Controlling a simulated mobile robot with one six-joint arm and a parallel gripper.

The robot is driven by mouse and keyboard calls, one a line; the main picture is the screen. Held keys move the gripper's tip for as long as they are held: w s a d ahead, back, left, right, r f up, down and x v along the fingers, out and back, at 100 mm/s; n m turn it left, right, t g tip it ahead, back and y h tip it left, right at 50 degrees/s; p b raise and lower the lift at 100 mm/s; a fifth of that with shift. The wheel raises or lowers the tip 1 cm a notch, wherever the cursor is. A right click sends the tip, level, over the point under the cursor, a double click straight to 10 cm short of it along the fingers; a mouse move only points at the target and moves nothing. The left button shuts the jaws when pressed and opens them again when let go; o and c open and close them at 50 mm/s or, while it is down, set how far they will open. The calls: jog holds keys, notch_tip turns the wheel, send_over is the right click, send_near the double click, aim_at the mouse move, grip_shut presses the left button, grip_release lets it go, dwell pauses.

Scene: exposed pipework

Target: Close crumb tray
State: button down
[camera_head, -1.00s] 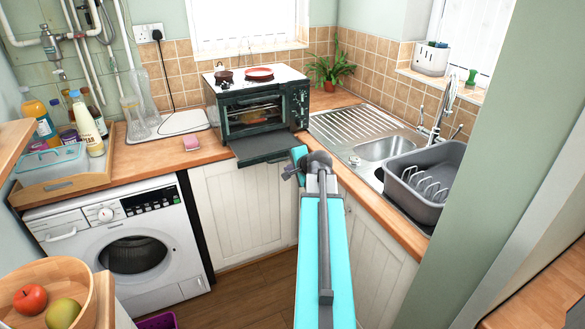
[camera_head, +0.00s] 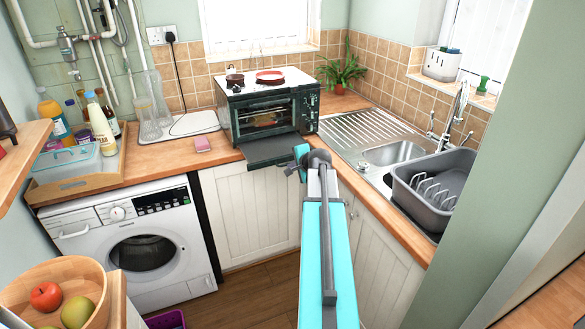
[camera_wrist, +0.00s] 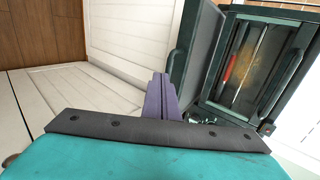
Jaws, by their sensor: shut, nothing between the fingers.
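The crumb tray (camera_head: 272,151) is a flat dark panel pulled out from the bottom front of the dark green toaster oven (camera_head: 265,108). It sticks out past the counter edge. In the wrist view the tray (camera_wrist: 198,50) shows edge-on with a bar handle (camera_wrist: 181,72) on its outer edge. The oven's glass door (camera_wrist: 245,62) above it looks shut. My gripper (camera_head: 289,170) is near the tray's front right corner. In the wrist view its purple fingers (camera_wrist: 163,92) are together and empty, close beside the tray handle. I cannot tell whether they touch.
The wooden counter (camera_head: 165,158) runs left over a washing machine (camera_head: 145,245). A pink sponge (camera_head: 202,144) lies left of the oven. A sink (camera_head: 390,155) and dish rack (camera_head: 435,185) are on the right. White cupboard doors (camera_head: 250,215) stand below the tray.

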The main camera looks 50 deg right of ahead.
send_near(272, 145)
jog(key=b+x, duration=0.1)
jog(key=x, duration=0.5)
jog(key=shift+w+d+f, duration=0.1)
jog(key=shift+d+f, duration=0.1)
jog(key=shift+w+r, duration=0.1)
jog(key=shift+w, duration=0.05)
jog(key=shift+r, duration=0.1)
dwell(0.6)
